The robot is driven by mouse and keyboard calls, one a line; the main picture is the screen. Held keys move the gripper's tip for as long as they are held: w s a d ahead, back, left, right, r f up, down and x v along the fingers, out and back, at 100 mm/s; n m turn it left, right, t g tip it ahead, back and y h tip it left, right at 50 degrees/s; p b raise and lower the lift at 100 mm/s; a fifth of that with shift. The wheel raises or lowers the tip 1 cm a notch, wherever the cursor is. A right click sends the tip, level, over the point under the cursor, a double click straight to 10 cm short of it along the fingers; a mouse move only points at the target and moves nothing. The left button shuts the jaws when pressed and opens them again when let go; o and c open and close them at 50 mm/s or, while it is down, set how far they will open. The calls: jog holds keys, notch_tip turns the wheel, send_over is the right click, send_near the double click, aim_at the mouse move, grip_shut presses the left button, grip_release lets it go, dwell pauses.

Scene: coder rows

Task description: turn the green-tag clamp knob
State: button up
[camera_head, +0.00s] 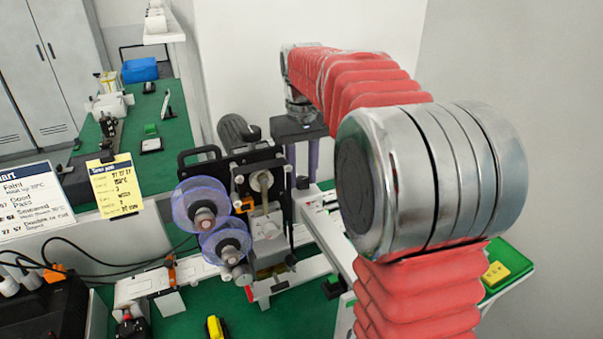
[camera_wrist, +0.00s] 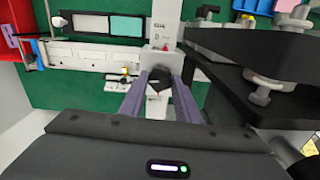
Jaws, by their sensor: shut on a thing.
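My gripper (camera_wrist: 159,86) points down at the white machine frame in the wrist view, its two purple-grey fingers close together. It is shut on a small dark knob (camera_wrist: 158,76) on a white block of the frame. In the head view my gripper (camera_head: 302,172) is behind the reel machine, with its fingers around the upper part of the dark knob (camera_head: 302,183). I cannot make out a green tag on this knob; the fingers hide part of it. Another small light knob (camera_wrist: 124,72) with a yellowish-green spot sits to the left in the wrist view.
The coder machine with two clear purple-blue reels (camera_head: 199,206) stands close to the left of my gripper. In the wrist view dark plates (camera_wrist: 260,55) crowd the right side. A green tray with a yellow block (camera_head: 495,274) is at the right. Green bench (camera_head: 240,318) shows in front.

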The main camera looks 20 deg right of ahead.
jog(key=c, duration=0.4)
jog(key=shift+m, duration=0.4)
jog(key=m, duration=0.9)
jog(key=shift+m, duration=0.3)
jog(key=m, duration=0.5)
jog(key=shift+m, duration=0.3)
jog(key=m, duration=0.4)
jog(key=shift+m, duration=0.4)
jog(key=o, duration=1.1)
jog(key=shift+c, duration=0.2)
